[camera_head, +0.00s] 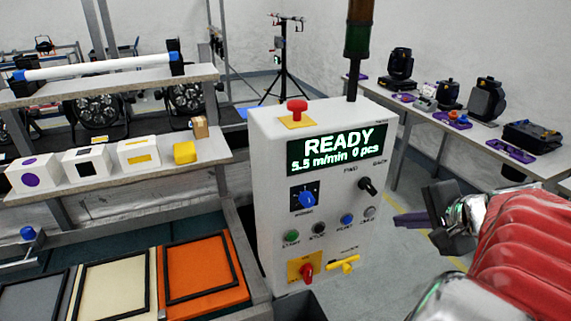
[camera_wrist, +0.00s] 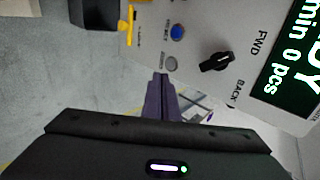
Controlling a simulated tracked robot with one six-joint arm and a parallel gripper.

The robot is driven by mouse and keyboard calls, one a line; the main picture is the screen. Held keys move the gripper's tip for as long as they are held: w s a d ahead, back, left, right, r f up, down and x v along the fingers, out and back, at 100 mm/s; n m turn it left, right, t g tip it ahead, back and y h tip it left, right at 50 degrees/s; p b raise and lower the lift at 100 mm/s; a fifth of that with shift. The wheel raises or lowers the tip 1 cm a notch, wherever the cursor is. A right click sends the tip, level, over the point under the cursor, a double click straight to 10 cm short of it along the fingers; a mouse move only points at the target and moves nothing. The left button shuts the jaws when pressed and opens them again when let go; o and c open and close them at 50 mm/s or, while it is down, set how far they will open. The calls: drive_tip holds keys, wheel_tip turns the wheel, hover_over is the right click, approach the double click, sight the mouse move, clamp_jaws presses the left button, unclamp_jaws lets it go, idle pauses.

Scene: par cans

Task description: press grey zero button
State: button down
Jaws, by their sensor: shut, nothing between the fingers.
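The grey button (camera_head: 370,211) is the rightmost of a row of small round buttons on the white control panel (camera_head: 265,200). In the wrist view the grey button (camera_wrist: 171,63) lies just beyond and slightly right of my fingertips. My gripper (camera_head: 396,219) is shut and empty, its purple fingers pointing left at the panel's right side. In the head view a small gap shows between the fingertips and the button. The shut fingertips also show in the wrist view (camera_wrist: 160,77). The blue button (camera_head: 347,219) is beside the grey one.
A black FWD/BACK knob (camera_head: 367,186) sits above the grey button. A yellow handle (camera_head: 343,264) and a red rotary switch (camera_head: 306,271) are lower on the panel. A red mushroom button (camera_head: 297,108) tops it. The display (camera_head: 338,148) reads READY, 5.5 m/min, 0 pcs.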

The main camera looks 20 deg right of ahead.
drive_tip(key=shift+v, duration=2)
drive_tip(key=w+a+f+g+y, duration=0.1)
drive_tip(key=a+f+g+y, duration=0.35)
drive_tip(key=a+f, duration=0.8)
drive_tip(key=a+r+n+h, duration=0.2)
drive_tip(key=a+r+n, duration=0.1)
drive_tip(key=a+n, duration=0.5)
drive_tip(key=a+r+n+h, duration=0.2)
drive_tip(key=a+r+n, duration=0.2)
drive_tip(key=a+n, duration=0.5)
drive_tip(key=shift+r+n+t, duration=0.25)
drive_tip(key=shift+n+t, duration=0.1)
drive_tip(key=shift+n, duration=0.35)
drive_tip(key=shift+s, duration=0.15)
